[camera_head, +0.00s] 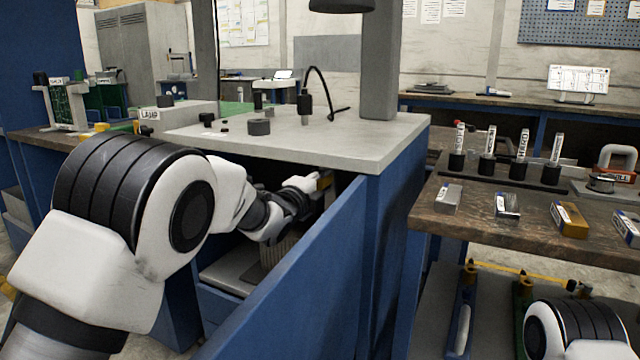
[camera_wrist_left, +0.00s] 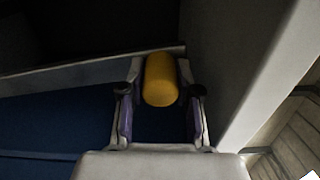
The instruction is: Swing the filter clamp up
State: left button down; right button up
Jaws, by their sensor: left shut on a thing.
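The filter clamp's yellow grip (camera_wrist_left: 160,80) is a rounded cylinder that stands between the two fingers in the left wrist view. My right gripper is out of view; only part of my right arm shows at the lower right.
The open blue cabinet door (camera_head: 290,285) stands close to my left arm. A ribbed cylinder (camera_head: 283,250) sits inside below the gripper. A pale wall (camera_wrist_left: 262,75) runs close on the right in the wrist view. A wooden bench (camera_head: 480,225) with labelled boxes stands right.

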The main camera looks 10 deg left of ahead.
pick_arm(q)
jog(key=c, duration=0.8)
grip_release()
